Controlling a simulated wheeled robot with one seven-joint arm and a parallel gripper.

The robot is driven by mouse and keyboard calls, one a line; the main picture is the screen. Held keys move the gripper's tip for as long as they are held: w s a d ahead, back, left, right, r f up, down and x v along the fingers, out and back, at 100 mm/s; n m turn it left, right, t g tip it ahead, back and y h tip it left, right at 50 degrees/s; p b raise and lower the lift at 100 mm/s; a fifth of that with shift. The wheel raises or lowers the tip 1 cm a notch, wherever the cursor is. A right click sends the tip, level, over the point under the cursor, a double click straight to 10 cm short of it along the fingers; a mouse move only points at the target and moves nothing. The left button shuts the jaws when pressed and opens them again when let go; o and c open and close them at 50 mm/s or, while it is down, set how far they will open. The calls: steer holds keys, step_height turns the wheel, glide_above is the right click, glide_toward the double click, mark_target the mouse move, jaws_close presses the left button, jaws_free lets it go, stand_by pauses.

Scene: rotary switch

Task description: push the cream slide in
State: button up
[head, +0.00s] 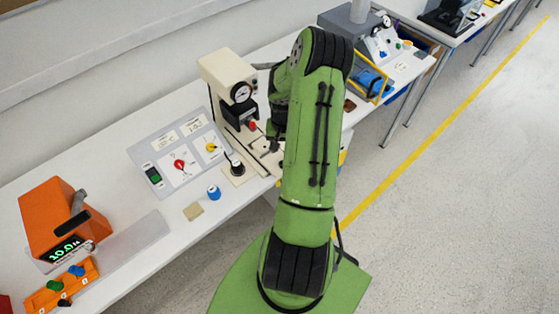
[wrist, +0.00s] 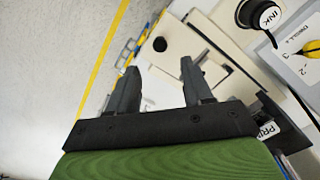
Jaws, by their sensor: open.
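A cream plate with a round black knob or spot, which looks like the cream slide (wrist: 173,37), lies beyond my fingertips in the wrist view. In the head view the cream slide (head: 261,146) shows at the foot of the cream machine (head: 226,72), partly hidden by my arm. My gripper (wrist: 157,68) is open, with its two dark fingers apart and nothing between them. The fingertips are close to the plate in the picture; I cannot tell whether they touch it. In the head view my gripper is mostly hidden by my green arm.
An ink pot (wrist: 258,14) stands beside the slide. A grey panel (head: 180,155) with red and yellow knobs lies to its left in the head view. The floor in front is clear.

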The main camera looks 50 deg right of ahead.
step_height(320, 180, down, 9)
steer(key=shift+r, duration=0.1)
jaws_close()
stand_by(0.3)
